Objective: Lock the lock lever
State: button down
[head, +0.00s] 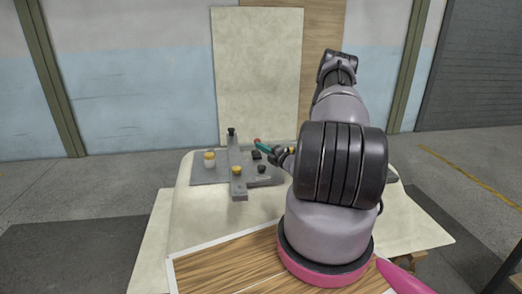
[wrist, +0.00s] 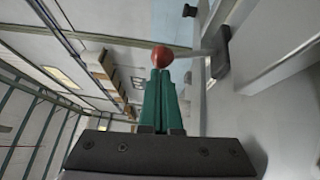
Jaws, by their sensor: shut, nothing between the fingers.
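The lock lever appears in the wrist view as a red ball knob (wrist: 162,57) on a short pale rod that runs right to a dark mount on a grey surface. My gripper (wrist: 161,73) has two green fingers closed together with nothing between them. Their tips are right at the knob in the picture; I cannot tell whether they touch it. In the head view, the small reddish knob (head: 257,140) shows at the back of the grey fixture plate (head: 204,177). My gripper (head: 260,145) is beside it, partly hidden by my arm.
The plate stands on a pale table (head: 195,222). It carries a grey crossbar with a dark upright post (head: 231,134), a yellow-topped white part (head: 209,158), a yellow knob (head: 237,169) and dark blocks. The table's front left is clear.

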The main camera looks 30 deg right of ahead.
jog(key=shift+w+d+r+m+g+h, duration=0.15)
jog(key=shift+w+r+m+g, duration=0.15)
jog(key=shift+w+r+g, duration=0.2)
jog(key=shift+w+d+r+m+g+h, duration=0.15)
jog(key=shift+w+r+m+g, duration=0.15)
jog(key=shift+w+r+g, duration=0.15)
jog(key=w+g, duration=0.1)
jog(key=w+m, duration=0.1)
jog(key=r+g, duration=0.1)
jog(key=shift+w+d+m+g, duration=0.3)
jog(key=shift+w+d+g, duration=0.05)
jog(key=shift+w, duration=0.05)
jog(key=shift+w+d, duration=0.2)
jog(key=shift+w, duration=0.45)
jog(key=shift+w+d, duration=0.15)
jog(key=shift+w, duration=0.45)
jog(key=shift+r, duration=0.1)
